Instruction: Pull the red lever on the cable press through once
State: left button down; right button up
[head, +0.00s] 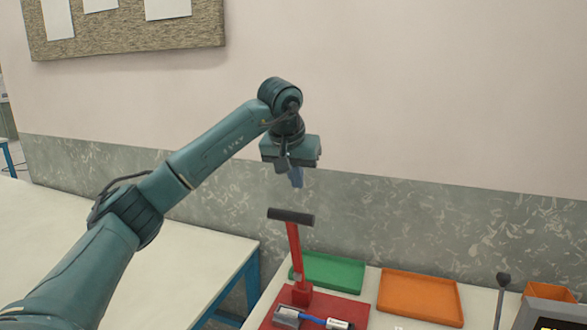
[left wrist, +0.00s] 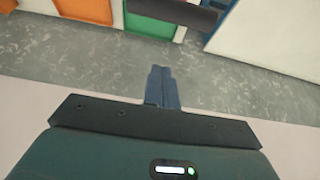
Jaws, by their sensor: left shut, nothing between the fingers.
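The cable press (head: 301,305) stands on the table at the bottom of the head view, with a red base. Its red lever (head: 295,250) stands nearly upright and ends in a black crossbar handle (head: 291,217). The handle also shows at the top of the left wrist view (left wrist: 171,11). My left gripper (head: 297,180) is above the handle and apart from it, with its blue fingers pointing down. In the left wrist view its fingers (left wrist: 162,88) are together and hold nothing. My right gripper is not in view.
A green tray (head: 333,272) and an orange tray (head: 420,297) lie behind and right of the press. A blue cable piece (head: 312,319) lies on the press base. A dark knobbed post (head: 502,290) and an orange bin (head: 549,293) stand at right. A wall is behind.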

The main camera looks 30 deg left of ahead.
pick_arm(q)
jog(key=f, duration=0.2)
jog(key=s+f+p, duration=0.1)
jog(key=f, duration=0.2)
jog(key=shift+d, duration=0.1)
jog(key=shift+s+d, duration=0.1)
jog(key=shift+s, duration=0.15)
jog(key=shift+f, duration=0.1)
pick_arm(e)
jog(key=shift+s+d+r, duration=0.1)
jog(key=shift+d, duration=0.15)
pick_arm(q)
jog(key=shift+s, duration=0.1)
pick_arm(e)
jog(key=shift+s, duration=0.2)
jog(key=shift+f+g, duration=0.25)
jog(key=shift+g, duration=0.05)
